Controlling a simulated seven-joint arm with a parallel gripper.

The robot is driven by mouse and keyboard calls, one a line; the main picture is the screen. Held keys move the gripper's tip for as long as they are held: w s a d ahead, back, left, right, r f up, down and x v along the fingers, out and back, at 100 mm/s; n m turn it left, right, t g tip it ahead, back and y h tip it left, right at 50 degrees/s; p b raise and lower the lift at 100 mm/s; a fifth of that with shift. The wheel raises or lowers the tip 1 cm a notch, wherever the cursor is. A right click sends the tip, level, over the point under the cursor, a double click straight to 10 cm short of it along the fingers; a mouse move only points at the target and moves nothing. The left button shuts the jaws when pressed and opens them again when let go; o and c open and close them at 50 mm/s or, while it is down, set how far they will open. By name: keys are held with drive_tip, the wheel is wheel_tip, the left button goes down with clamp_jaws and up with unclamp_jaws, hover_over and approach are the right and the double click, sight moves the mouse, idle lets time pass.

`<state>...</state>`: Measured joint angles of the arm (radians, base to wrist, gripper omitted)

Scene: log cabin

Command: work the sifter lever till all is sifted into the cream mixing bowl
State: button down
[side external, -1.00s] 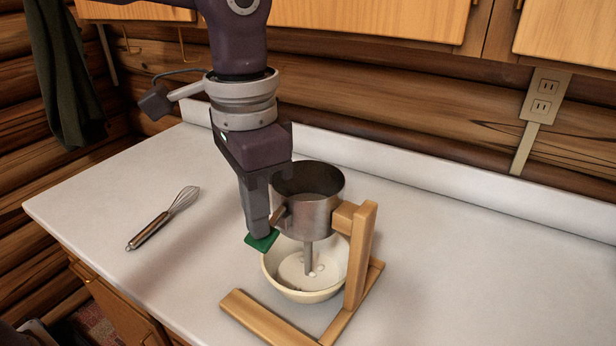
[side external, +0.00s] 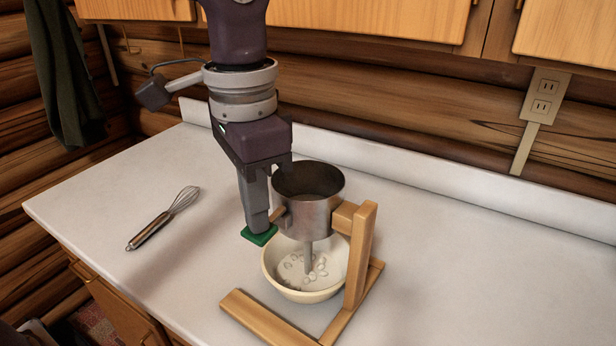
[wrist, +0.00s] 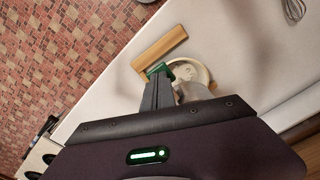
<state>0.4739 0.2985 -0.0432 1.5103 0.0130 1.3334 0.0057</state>
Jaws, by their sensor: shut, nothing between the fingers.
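The metal sifter (side external: 308,205) is held by a wooden stand (side external: 360,255) above the cream mixing bowl (side external: 305,292). White flour with several pale lumps lies in the bowl. The sifter's short wooden lever (side external: 279,213) sticks out on its left side. My gripper (side external: 259,236), with green fingertip pads, is shut and empty. It is beside the lever, just left of the sifter; whether it touches the lever I cannot tell. In the wrist view the green fingertip (wrist: 161,70) overlaps the bowl (wrist: 196,66) and stand (wrist: 160,50). The sifter's contents are mostly hidden.
A whisk (side external: 165,218) lies on the white counter (side external: 450,270) to the left. The wooden stand's base extends in front of and right of the bowl. A wall outlet (side external: 543,95) is at the back right. The counter's right side is clear.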

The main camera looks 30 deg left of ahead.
drive_tip(key=shift+f, duration=0.6)
drive_tip(key=shift+r, duration=1)
idle(0.5)
wheel_tip(320, 180, up, 7)
idle(0.6)
